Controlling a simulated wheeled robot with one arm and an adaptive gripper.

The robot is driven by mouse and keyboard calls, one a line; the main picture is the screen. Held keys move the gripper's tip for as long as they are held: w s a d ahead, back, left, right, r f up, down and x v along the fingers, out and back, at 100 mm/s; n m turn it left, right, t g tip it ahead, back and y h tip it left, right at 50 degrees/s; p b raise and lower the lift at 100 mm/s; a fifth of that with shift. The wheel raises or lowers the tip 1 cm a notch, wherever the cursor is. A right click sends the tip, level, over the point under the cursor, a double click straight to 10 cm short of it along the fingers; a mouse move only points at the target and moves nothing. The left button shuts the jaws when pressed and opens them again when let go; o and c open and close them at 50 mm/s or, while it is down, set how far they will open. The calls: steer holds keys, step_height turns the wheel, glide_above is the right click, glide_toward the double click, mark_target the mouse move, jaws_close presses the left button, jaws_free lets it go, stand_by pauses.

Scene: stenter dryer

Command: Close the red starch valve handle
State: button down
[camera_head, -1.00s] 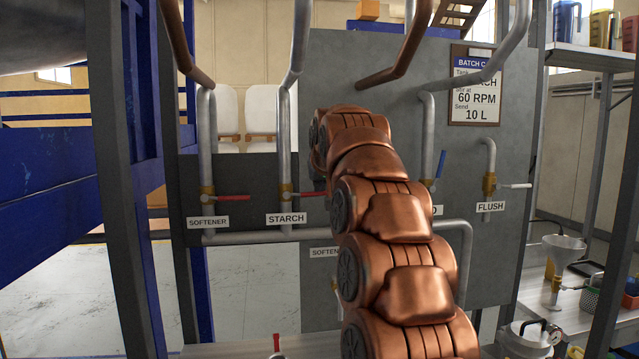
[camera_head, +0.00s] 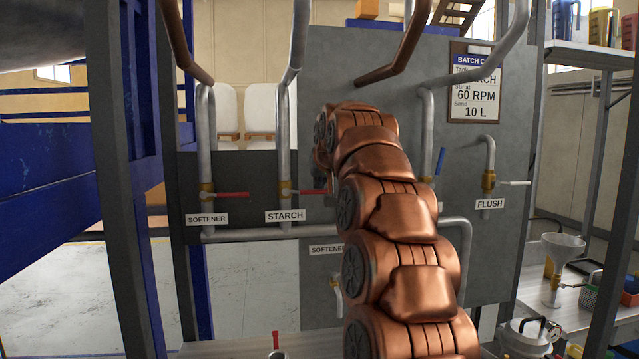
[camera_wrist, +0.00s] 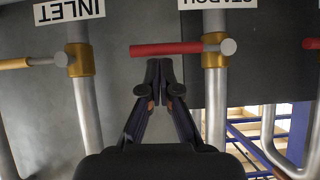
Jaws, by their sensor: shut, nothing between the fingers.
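The red starch valve handle (camera_head: 305,192) sticks out level to the right of its brass valve body (camera_head: 285,193), above the STARCH label (camera_head: 285,216). My copper-coloured arm covers the area around its outer end in the head view. In the wrist view, which is upside down, the red handle (camera_wrist: 165,48) lies across the pipe's left side. My gripper (camera_wrist: 165,66) is shut and empty, with its fingertips close beside the handle's middle. I cannot tell whether they touch it.
The softener valve with a red handle (camera_head: 232,195) is to the left. The INLET pipe (camera_wrist: 80,60) runs parallel beside my gripper in the wrist view. The flush valve (camera_head: 488,184) is at the right. A grey panel (camera_head: 320,60) stands behind the pipes.

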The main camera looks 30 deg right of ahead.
steer(key=w+r+b+v, duration=0.1)
steer(key=v, duration=1.1)
steer(key=shift+r, duration=0.45)
steer(key=shift+s+d, duration=0.1)
steer(key=s+a+f+n+g+y, duration=0.1)
steer(key=s+a+f+g, duration=0.1)
steer(key=s+a+f, duration=0.35)
steer(key=s+a+f+n+g+y, duration=0.1)
steer(key=s+a+f+g, duration=0.1)
steer(key=a+f, duration=0.65)
steer(key=s+a+f+n+g+y, duration=0.1)
steer(key=s+a+f+g+y, duration=0.15)
steer(key=f, duration=0.85)
steer(key=s+a+f+n+g, duration=0.1)
steer(key=s+a+f, duration=0.3)
steer(key=s+f, duration=0.7)
steer(key=s+a+f+g, duration=0.4)
steer(key=s+f, duration=0.7)
steer(key=s, duration=0.6)
steer(key=shift+n+g, duration=0.35)
steer(key=shift+n, duration=0.05)
steer(key=shift+s, duration=0.15)
